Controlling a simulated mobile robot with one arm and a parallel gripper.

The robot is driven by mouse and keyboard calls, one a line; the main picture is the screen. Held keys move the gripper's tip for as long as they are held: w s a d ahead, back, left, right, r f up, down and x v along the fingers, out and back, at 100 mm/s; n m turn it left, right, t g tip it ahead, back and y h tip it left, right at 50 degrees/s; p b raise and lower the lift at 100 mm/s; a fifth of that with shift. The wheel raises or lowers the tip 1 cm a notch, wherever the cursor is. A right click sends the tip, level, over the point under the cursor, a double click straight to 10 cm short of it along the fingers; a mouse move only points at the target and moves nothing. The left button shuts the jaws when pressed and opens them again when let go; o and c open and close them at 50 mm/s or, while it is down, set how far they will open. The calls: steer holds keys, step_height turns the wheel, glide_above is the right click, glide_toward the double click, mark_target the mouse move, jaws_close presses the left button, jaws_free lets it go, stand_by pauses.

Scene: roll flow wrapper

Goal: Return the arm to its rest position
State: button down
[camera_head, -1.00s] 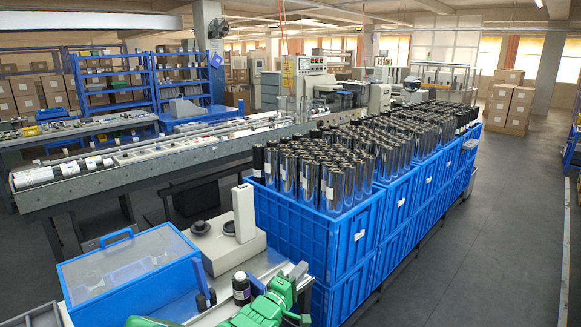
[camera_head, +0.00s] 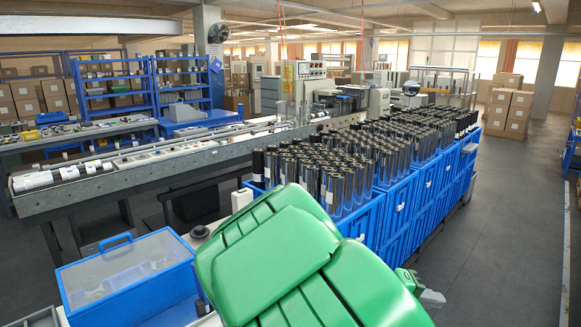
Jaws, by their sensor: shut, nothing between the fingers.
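My green arm rises from the bottom and fills the lower middle of the view, close to the camera. My gripper (camera_head: 432,298) shows only in small part as a grey tip past the arm's right edge. It is shut, and I see nothing held in it. It is over the open floor, right of the blue crates. The rest of the gripper and wrist is hidden behind the arm.
Stacked blue crates (camera_head: 394,212) full of dark film rolls (camera_head: 345,165) stand close behind my arm. A blue box with a clear lid (camera_head: 120,268) is at lower left. A long conveyor machine (camera_head: 100,188) runs behind. The floor (camera_head: 500,245) at right is clear.

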steer(key=s+a+f+m+g+y, duration=0.1)
steer(key=s+f+g+y, duration=0.15)
steer(key=s+y, duration=0.8)
steer(key=s+a+r+y, duration=0.3)
steer(key=s+a, duration=1)
steer(key=s, duration=0.2)
steer(key=shift+s+a+n+y, duration=0.2)
steer(key=shift+a+n+y, duration=0.05)
steer(key=shift+n+y, duration=0.15)
